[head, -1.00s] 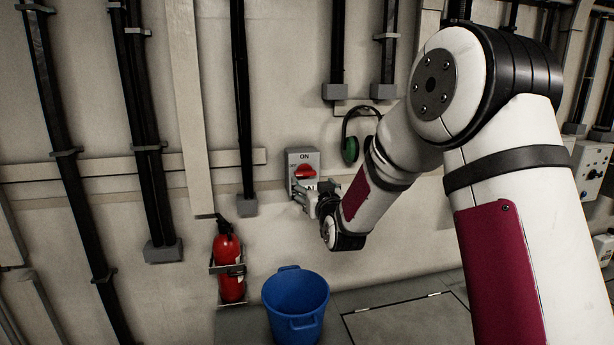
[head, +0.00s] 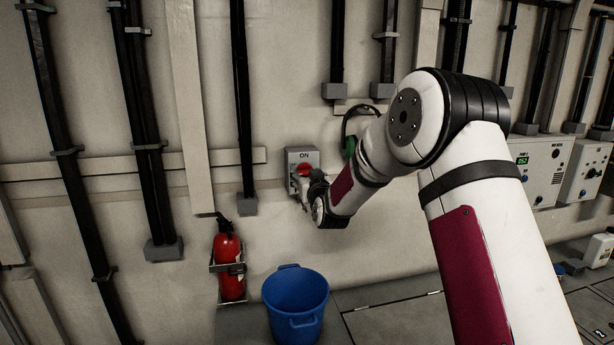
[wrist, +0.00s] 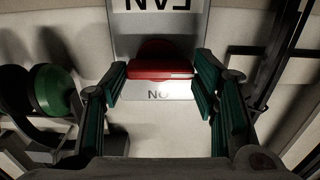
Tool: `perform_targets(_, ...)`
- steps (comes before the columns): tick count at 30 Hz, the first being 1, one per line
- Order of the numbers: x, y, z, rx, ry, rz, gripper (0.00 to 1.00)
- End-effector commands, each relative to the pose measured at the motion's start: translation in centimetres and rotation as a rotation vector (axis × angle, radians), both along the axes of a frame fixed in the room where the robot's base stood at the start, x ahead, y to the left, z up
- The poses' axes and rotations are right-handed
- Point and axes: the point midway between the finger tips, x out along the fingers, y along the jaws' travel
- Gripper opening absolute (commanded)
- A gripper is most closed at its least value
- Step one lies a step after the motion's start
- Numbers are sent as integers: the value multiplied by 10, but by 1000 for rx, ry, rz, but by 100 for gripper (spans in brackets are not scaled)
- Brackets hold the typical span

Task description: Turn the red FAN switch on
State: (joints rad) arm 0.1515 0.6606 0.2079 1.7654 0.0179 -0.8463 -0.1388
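The FAN switch is a grey box (head: 303,155) on the wall with a red handle (head: 304,170). "ON" reads above the handle in the head view. The wrist view shows it upside down, with "FAN" at the top, "ON" below, and the red handle (wrist: 160,70) lying crosswise. My gripper (wrist: 161,82) is open, one finger at each end of the handle. Whether the fingertips touch it I cannot tell. In the head view my gripper (head: 306,186) is in front of the box's lower part and hides the FAN label.
Green ear defenders (head: 349,146) hang just right of the switch and show beside my left-hand finger in the wrist view (wrist: 55,92). A red extinguisher (head: 229,262) and a blue bucket (head: 296,300) are below. Control boxes (head: 541,170) are at the right.

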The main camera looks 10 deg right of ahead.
Motion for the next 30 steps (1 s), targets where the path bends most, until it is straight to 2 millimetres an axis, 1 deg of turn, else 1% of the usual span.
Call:
perform_targets(1,0,0,0,0,0,0,35)
perform_targets(2,0,0,0,0,0,0,28)
perform_targets(3,0,0,0,0,0,0,25)
perform_targets(14,0,0,0,42,-1,0,25)
perform_targets(20,0,-1,0,153,-1,-1,25)
perform_targets(30,1,-2,0,461,-1,-1,25)
